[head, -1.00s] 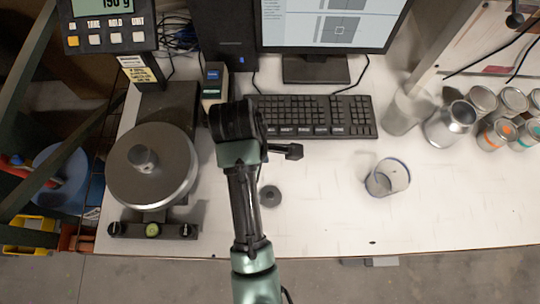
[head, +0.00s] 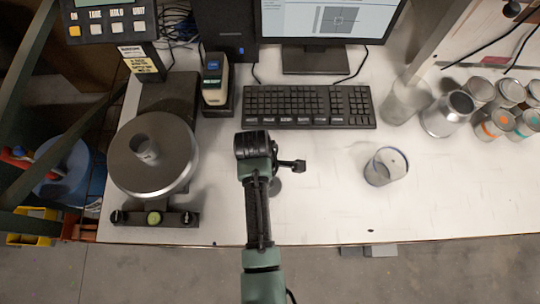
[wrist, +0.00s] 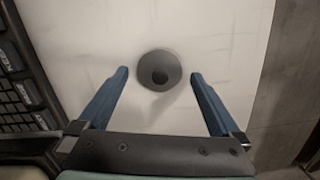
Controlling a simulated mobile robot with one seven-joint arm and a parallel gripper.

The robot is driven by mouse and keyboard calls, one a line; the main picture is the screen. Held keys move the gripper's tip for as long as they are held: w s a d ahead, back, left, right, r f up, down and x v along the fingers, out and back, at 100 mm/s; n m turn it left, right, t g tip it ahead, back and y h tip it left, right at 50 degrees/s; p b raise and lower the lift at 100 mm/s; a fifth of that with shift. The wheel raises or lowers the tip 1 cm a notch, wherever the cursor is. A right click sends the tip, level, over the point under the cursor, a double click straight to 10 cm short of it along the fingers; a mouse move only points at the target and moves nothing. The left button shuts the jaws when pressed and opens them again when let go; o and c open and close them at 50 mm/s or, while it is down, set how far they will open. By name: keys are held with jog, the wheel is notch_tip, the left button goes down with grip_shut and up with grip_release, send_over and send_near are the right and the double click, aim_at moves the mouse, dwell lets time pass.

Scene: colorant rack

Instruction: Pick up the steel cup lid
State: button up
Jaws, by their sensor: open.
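The steel cup lid (wrist: 160,62) is a dark grey disc with a darker round knob at its middle. It lies flat on the white table, and in the head view (head: 276,187) it shows as a small grey disc partly hidden by my arm. My gripper (wrist: 159,75) is open and empty. In the wrist view its two blue fingers appear on either side of the lid, with a gap on each side. I cannot tell how high the fingertips are above the table. In the head view the fingers are hidden behind my wrist.
A keyboard (head: 308,106) lies behind my gripper. A round scale (head: 170,178) bearing a small metal cup (head: 146,150) is at left. A clear cup (head: 386,167) stands at right, with a steel canister (head: 450,116) and several tins beyond. Table around the lid is clear.

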jog(key=shift+f, duration=0.45)
jog(key=c, duration=1.3)
